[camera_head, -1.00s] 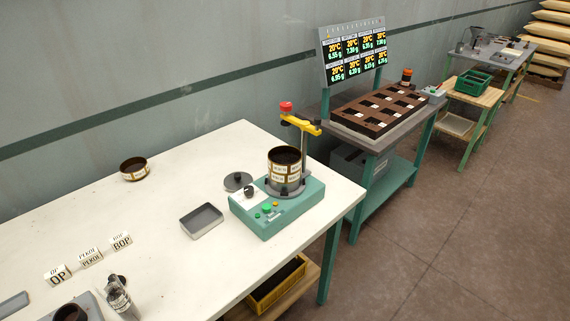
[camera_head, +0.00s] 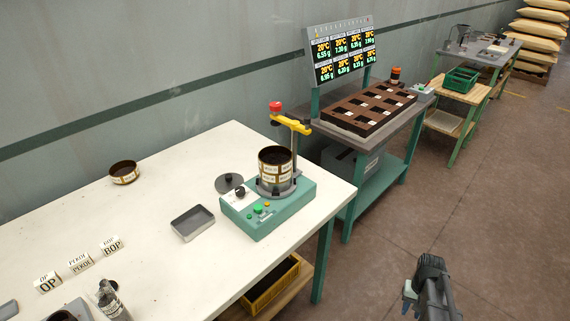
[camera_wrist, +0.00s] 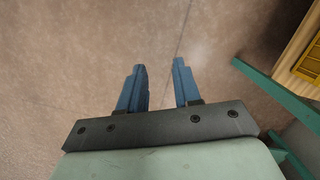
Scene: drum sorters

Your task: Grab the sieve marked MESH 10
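A round dark sieve (camera_head: 124,172) with a pale label band sits alone near the back left of the white table. A stack of similar sieves (camera_head: 276,168) stands upright on the green shaker (camera_head: 268,208), under its yellow clamp arm (camera_head: 290,124). Dark material shows in the top of the stack. The labels are too small to read, so I cannot tell which sieve is MESH 10. My gripper (camera_head: 408,298) is in front of the table at the lower right, over the floor. In the wrist view my gripper (camera_wrist: 160,68) has its blue fingers apart with nothing between them.
A grey tray (camera_head: 193,222) and a dark round lid (camera_head: 229,183) lie left of the shaker. Letter blocks (camera_head: 80,262) and a glass jar (camera_head: 112,300) are at the lower left. A yellow crate (camera_head: 270,286) sits below the table. The table's middle is clear.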

